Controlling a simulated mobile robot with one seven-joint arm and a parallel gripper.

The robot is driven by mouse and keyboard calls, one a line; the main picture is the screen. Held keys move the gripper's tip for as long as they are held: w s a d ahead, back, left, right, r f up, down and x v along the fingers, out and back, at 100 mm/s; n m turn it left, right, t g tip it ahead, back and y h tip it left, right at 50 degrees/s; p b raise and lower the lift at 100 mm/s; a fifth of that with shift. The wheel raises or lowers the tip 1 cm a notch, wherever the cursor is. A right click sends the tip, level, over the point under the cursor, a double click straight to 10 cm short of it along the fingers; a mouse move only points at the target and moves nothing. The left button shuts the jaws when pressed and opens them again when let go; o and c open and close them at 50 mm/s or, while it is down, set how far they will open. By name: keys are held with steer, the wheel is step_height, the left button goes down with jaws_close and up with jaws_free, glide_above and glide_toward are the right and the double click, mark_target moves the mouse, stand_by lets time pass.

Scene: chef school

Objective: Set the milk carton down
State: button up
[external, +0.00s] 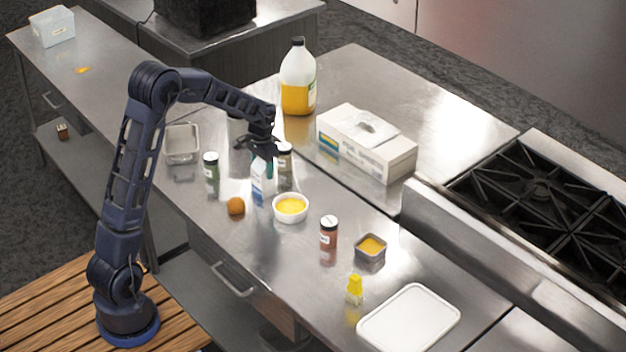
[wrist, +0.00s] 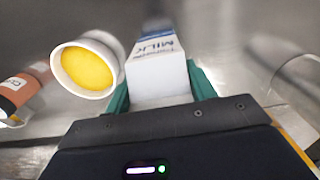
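The milk carton (external: 258,186) is white and blue and stands upright among the jars on the steel counter. In the wrist view the carton (wrist: 160,82) shows its "MILK" lettering and sits between the teal fingers, which press against both sides. My gripper (external: 262,165) reaches down over the carton's top from the left and is shut on it. The carton's base is at or just above the counter; I cannot tell if it touches.
A white bowl of yellow food (external: 290,208) is right beside the carton. An orange-brown ball (external: 236,206), a green jar (external: 212,172) and another jar (external: 285,166) are close around. A tissue box (external: 366,142) and a jug (external: 298,80) stand behind.

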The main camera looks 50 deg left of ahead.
steer(key=o, duration=0.4)
steer(key=shift+r, duration=0.1)
step_height(320, 180, up, 12)
steer(key=shift+r, duration=0.1)
steer(key=s+d+r+t, duration=0.1)
steer(key=s+d+r, duration=0.35)
steer(key=s, duration=0.55)
steer(key=s+d+r+t, duration=0.1)
steer(key=s+d+r, duration=0.4)
steer(key=s, duration=0.5)
steer(key=s+d+f+t, duration=0.1)
steer(key=s+d, duration=0.1)
steer(key=s, duration=0.8)
steer(key=s+d+f+t, duration=0.1)
steer(key=s+d, duration=0.1)
steer(key=s, duration=0.8)
steer(key=shift+f+t, duration=0.2)
steer(key=shift+t, duration=0.1)
